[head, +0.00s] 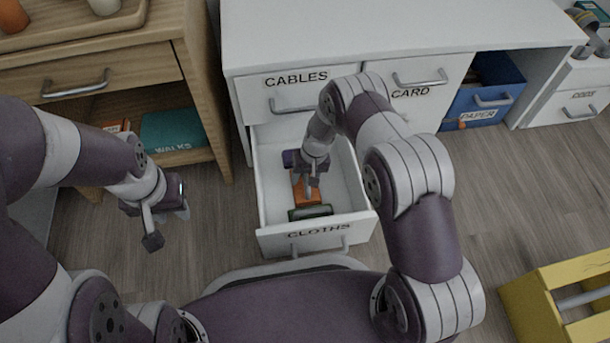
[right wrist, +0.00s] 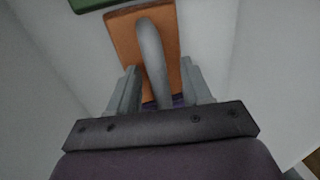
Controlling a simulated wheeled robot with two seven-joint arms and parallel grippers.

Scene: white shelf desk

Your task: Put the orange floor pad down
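The orange floor pad (head: 299,194) is in the open drawer labelled CLOTHS (head: 358,198), partly hidden by my right gripper in the head view. In the right wrist view the orange pad (right wrist: 124,38) has a grey looped handle (right wrist: 151,50) on top. My right gripper (head: 311,187) reaches down into the drawer. Its fingers (right wrist: 158,68) are apart, one on each side of the handle, with gaps visible. My left gripper (head: 168,224) is open and empty above the floor, left of the drawer.
A dark green item (head: 311,212) lies by the drawer front, and a purple item (head: 290,158) lies behind the pad. The CABLES drawer (head: 262,90) above is shut. A blue PAPER bin (head: 510,94) and yellow crate (head: 535,312) are to the right.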

